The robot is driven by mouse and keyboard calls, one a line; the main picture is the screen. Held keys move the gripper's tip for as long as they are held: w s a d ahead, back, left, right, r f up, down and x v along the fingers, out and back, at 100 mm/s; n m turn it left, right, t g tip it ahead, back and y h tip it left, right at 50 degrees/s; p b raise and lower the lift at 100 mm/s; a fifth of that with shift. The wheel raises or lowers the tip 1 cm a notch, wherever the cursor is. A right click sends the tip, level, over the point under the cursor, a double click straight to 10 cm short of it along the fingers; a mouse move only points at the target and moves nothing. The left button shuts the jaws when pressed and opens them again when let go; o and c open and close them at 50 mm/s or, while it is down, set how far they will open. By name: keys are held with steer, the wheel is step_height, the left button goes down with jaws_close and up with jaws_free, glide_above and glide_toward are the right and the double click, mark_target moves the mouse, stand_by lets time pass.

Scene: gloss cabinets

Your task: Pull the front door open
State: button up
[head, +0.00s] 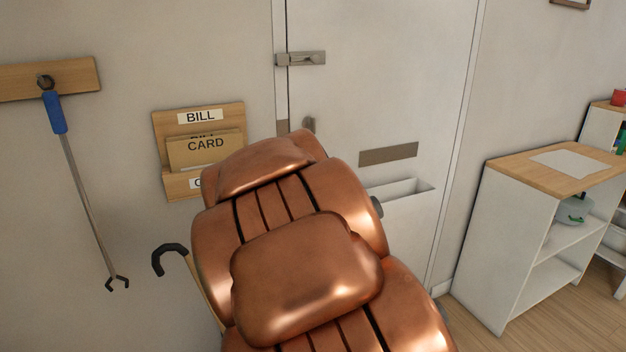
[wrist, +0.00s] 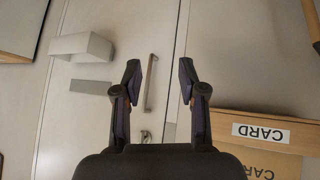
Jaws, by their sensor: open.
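The white front door (head: 385,90) is shut in its frame in the head view. Its metal bar handle (wrist: 149,82) shows in the wrist view, near the door's edge. A lock (wrist: 146,135) sits beside the handle. My gripper is hidden behind my arm in the head view.
A bolt latch (head: 302,58) sits on the door's upper edge. A white letter tray (head: 402,190) juts from the door. A card rack (head: 160,130), a blue-handled grabber (head: 75,170) and a black hooked handle (head: 168,257) are left. A shelf unit (head: 505,240) stands right.

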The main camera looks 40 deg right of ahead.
steer(key=w+d+t+h+b, duration=0.1)
steer(key=w+d+t, duration=0.4)
steer(key=w+d, duration=0.6)
steer(key=w+d+n+t+h+b, duration=0.1)
steer(key=w+d+t+b, duration=0.2)
steer(key=w+d, duration=0.8)
steer(key=shift+w+d+f+t+h+b, duration=0.15)
steer(key=shift+w+d+t+h+b, duration=0.2)
steer(key=shift+d+t, duration=1.25)
steer(key=shift+d+g, duration=0.55)
steer(key=shift+g, duration=0.05)
jaws_close()
